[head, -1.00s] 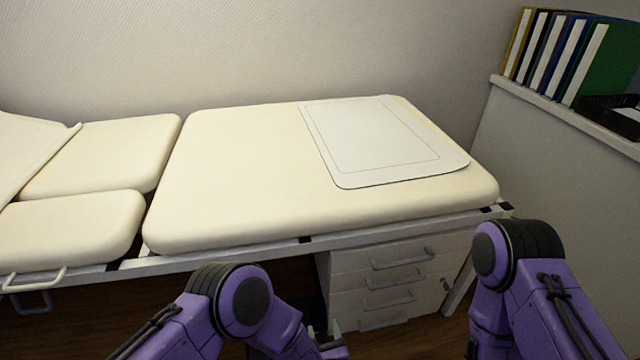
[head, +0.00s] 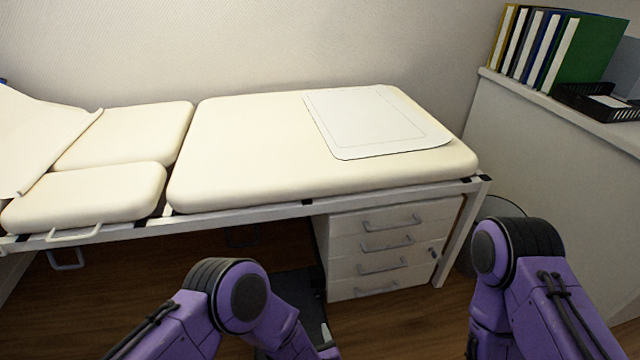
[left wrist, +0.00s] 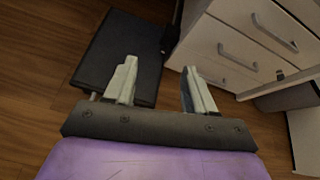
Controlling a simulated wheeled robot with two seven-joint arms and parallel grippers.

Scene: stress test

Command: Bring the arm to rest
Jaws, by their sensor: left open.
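My left arm (head: 235,300) is bent low at the bottom of the head view, its purple forearm reaching down toward the floor. My left gripper shows in the left wrist view (left wrist: 160,90). Its two pale fingers are apart with nothing between them, above the floor near the drawer cabinet. In the head view its fingertips are largely cut off by the lower edge. My right arm (head: 520,285) is bent at the lower right of the head view. Its gripper is out of the picture.
A cream examination couch (head: 250,140) with a white pad (head: 375,122) stands ahead. Under it are a white drawer cabinet (head: 385,250) and a dark flat step (left wrist: 120,55). A counter (head: 560,130) with binders (head: 555,50) and a black tray (head: 590,100) stands right. Floor shows below.

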